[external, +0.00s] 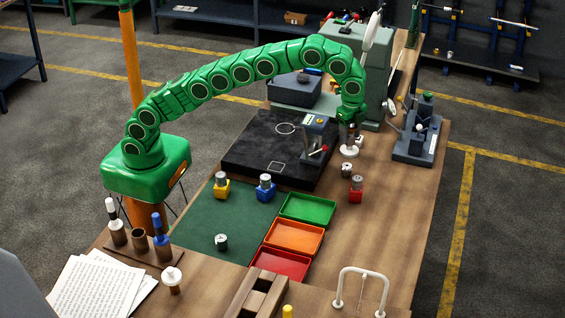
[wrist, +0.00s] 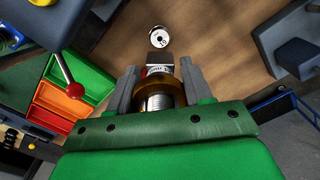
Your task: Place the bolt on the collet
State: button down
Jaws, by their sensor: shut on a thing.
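My gripper (external: 350,128) points down over the right part of the bench. In the wrist view my gripper (wrist: 157,85) is shut on a silver threaded part with a brass-coloured collar, which looks like the bolt (wrist: 158,102). In the external view a pale piece (external: 349,151) shows just under the fingers; I cannot tell where the held part ends. A short slotted cylinder, probably the collet (external: 346,170), stands on the wood in front of it. A round pale-topped part (wrist: 158,38) stands beyond the fingertips in the wrist view, apart from the held part.
A small press (external: 411,135) stands to the right. A dark plate (external: 262,150) with a fixture (external: 315,135) lies to the left. A red-based part (external: 356,188) stands nearby. Green (external: 308,208), orange (external: 294,237) and red (external: 280,264) trays are nearer.

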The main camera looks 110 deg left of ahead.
jog(key=shift+f, duration=4.45)
jog(key=shift+f, duration=0.1)
jog(key=shift+c, duration=2.4)
grip_release()
jog(key=shift+r, duration=6.1)
